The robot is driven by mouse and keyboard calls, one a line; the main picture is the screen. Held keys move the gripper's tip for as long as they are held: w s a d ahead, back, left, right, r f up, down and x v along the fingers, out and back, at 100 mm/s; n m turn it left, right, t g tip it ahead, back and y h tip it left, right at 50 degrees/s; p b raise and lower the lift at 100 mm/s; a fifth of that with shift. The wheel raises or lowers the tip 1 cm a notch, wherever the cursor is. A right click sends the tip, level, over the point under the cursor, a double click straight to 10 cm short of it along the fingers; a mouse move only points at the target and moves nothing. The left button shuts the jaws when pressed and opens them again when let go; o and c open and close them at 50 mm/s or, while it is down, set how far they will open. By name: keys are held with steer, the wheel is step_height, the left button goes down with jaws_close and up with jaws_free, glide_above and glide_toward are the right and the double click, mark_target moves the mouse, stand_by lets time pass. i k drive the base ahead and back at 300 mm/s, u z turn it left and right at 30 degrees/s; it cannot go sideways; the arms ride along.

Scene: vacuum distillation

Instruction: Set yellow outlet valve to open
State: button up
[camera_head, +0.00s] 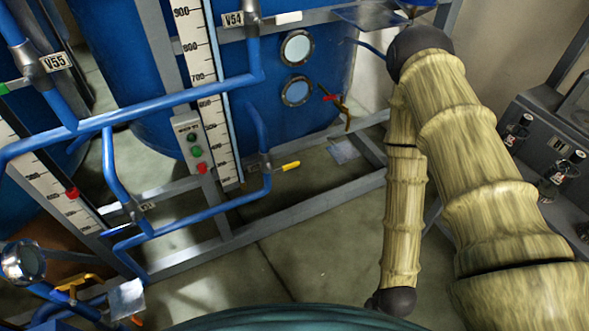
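A valve with a yellow lever handle (286,167) sits on the blue pipe in the middle, under the tank. Its lever points right, away from the pipe bend. A second valve with a yellow-orange handle (78,283) sits on the blue pipework at the lower left. I cannot tell which of the two is the outlet valve. My arm is on the right, folded at a dark elbow, and its lower part hangs down to a dark joint near the bottom edge. My gripper is not visible, and nothing of mine touches either valve.
A large blue tank (330,60) with two round sight glasses stands behind a grey frame (270,222). A button box (190,143) and ruled scales (207,85) are in front. A dark console (545,140) stands right. Bare floor (310,255) lies between the frame and me.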

mark_target(293, 164)
steer(key=k, duration=0.5)
steer(key=z, duration=1.15)
steer(key=i, duration=0.6)
steer(key=u, duration=0.8)
